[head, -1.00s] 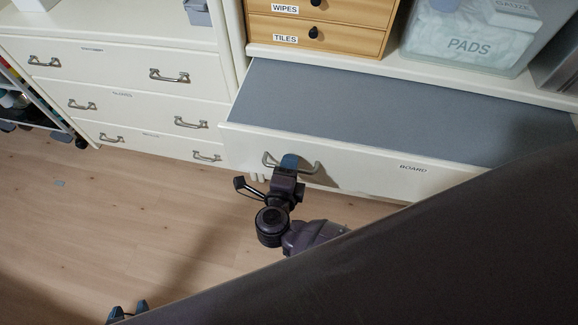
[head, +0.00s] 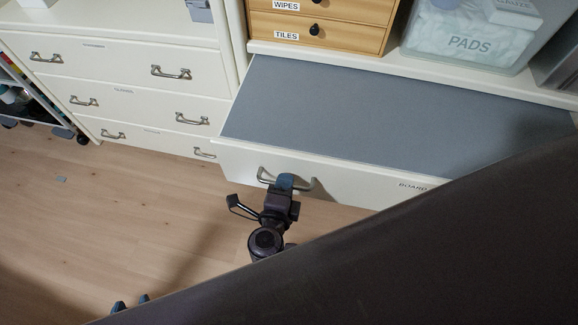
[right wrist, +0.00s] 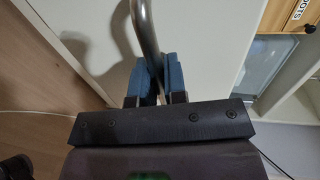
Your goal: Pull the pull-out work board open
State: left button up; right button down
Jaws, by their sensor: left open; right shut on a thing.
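The work board (head: 330,112) is a grey flat surface with a white front panel marked BOARD (head: 350,182). It stands out from the cabinet, well forward of the wooden drawers. Its metal bar handle (head: 302,184) is on the front panel. My right gripper (head: 285,182) is shut on this handle; in the right wrist view its blue fingers (right wrist: 154,80) close around the metal bar (right wrist: 146,35). My left gripper (head: 131,304) is open at the bottom left, above the floor and away from the board. Most of the left arm is hidden.
A large dark surface (head: 420,260) covers the lower right and hides part of the board's front. White drawers (head: 120,75) stand to the left. A clear PADS box (head: 470,45) and small wooden drawers (head: 320,28) sit behind the board.

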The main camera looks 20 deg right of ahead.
jog(key=v, duration=0.2)
jog(key=f+v, duration=0.1)
jog(key=v, duration=0.1)
jog(key=shift+s+a, duration=0.2)
jog(key=shift+s, duration=0.15)
jog(key=c, duration=1.2)
grip_release()
jog(key=shift+s+a+r, duration=0.1)
